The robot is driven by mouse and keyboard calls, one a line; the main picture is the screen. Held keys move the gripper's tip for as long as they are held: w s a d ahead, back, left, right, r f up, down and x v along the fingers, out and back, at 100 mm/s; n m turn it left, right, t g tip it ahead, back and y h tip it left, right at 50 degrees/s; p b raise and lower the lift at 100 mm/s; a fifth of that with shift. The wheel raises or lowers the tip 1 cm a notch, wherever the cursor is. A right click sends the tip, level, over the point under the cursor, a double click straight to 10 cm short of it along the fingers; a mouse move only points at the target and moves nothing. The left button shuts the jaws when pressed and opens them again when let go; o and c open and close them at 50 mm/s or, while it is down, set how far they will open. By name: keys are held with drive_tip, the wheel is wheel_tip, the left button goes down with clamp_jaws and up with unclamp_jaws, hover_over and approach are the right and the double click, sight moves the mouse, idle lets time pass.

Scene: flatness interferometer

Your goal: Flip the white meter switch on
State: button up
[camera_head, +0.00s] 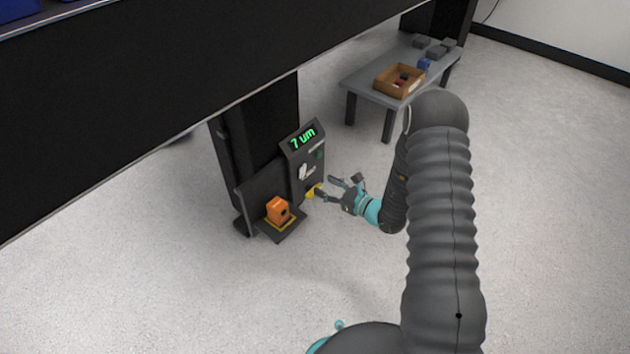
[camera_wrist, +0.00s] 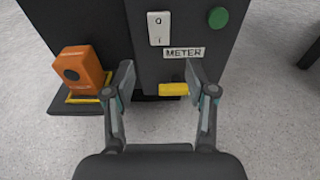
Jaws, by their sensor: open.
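The white meter switch (camera_wrist: 158,28) is on the dark front panel of the meter unit (camera_wrist: 200,78), above the "METER" label (camera_wrist: 184,53). In the head view the switch (camera_head: 305,172) sits below the green "7 um" display (camera_head: 303,138). Which way the switch is tipped is too small to tell. My gripper (camera_wrist: 162,80) is open and empty, its fingertips in front of the panel, below the switch in the wrist view. In the head view my gripper (camera_head: 326,186) is just right of the panel; contact cannot be told.
A yellow piece (camera_wrist: 174,89) juts from the panel between my fingers. A green button (camera_wrist: 218,17) is right of the switch. An orange block (camera_wrist: 80,70) stands on a yellow-edged shelf at left. A grey table (camera_head: 362,85) holds a wooden box (camera_head: 384,89). The floor is clear.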

drive_tip(key=shift+v, duration=2)
drive_tip(key=shift+f, duration=0.1)
drive_tip(key=s+a+f+n+g+y, duration=0.1)
drive_tip(key=s+a+f+n+g, duration=0.2)
drive_tip(key=s+g, duration=0.4)
drive_tip(key=s+d+r+n+g+h, duration=0.1)
drive_tip(key=s+r+n+g+h, duration=0.2)
drive_tip(key=s+r+n+g, duration=0.55)
drive_tip(key=s+d+r+n+t+h+p, duration=0.2)
drive_tip(key=s+d+r+n+t+h, duration=0.1)
drive_tip(key=r, duration=0.8)
drive_tip(key=s+d+r+n+t+h+p, duration=0.2)
drive_tip(key=s+d+r+n+t+h, duration=0.2)
drive_tip(key=r, duration=0.7)
drive_tip(key=s+d+r+n+t+h+p, duration=0.1)
drive_tip(key=s+d+r+n+t+h, duration=0.3)
drive_tip(key=s+d+r+n, duration=0.3)
drive_tip(key=v, duration=0.5)
drive_tip(key=shift+s+p, duration=0.2)
drive_tip(key=shift+p, duration=0.2)
